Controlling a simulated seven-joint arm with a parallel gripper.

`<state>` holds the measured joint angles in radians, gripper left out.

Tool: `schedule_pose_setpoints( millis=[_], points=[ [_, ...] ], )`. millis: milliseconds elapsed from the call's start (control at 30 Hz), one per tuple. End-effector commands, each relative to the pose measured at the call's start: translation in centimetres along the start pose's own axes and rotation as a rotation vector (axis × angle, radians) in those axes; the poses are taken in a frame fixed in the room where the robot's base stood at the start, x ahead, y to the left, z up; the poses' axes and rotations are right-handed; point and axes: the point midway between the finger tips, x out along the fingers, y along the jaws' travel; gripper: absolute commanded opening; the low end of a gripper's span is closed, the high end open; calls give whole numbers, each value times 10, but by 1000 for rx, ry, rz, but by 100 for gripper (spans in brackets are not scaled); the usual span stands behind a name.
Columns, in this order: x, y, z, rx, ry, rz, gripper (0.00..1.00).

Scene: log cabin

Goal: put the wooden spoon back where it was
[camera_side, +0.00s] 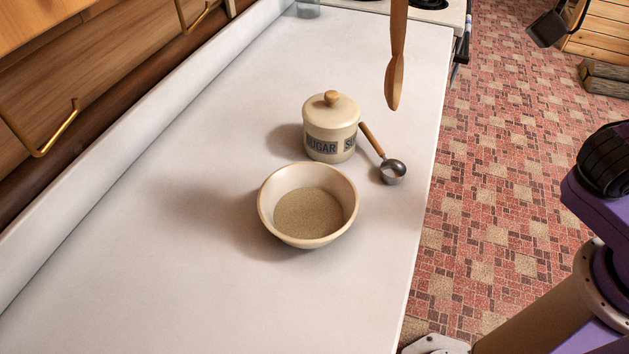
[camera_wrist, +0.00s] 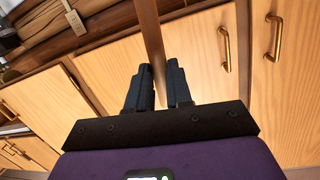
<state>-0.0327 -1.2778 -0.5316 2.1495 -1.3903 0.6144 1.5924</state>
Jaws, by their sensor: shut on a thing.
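The wooden spoon (camera_side: 396,80) hangs bowl-down, nearly upright, above the far right part of the counter in the side view. Its upper handle leaves the top of that picture. In the wrist view my gripper (camera_wrist: 159,75) has its two dark fingers closed around the spoon's wooden handle (camera_wrist: 150,30). My gripper itself is out of the side view. The spoon appears apart from the counter and the things on it.
The white counter (camera_side: 130,250) holds a cream bowl (camera_side: 265,215) of grainy contents, a lidded sugar jar (camera_side: 331,122) and a metal scoop (camera_side: 392,172) beside it. A stove (camera_side: 457,14) adjoins the far end. Cabinets (camera_wrist: 285,110) with brass handles show in the wrist view.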

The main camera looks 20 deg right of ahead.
Motion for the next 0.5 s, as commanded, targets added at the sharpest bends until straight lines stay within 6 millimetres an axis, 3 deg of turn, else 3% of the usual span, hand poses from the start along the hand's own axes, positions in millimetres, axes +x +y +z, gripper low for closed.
schedule_pose_setpoints(
  millis=[267, 367, 500],
  points=[
    [2, 0, 3, 0, -8, 5, 0],
    [10, 1, 16, 1, -40, 24, 0],
    [30, 7, 54, 11, -147, 85, 0]
  ],
)
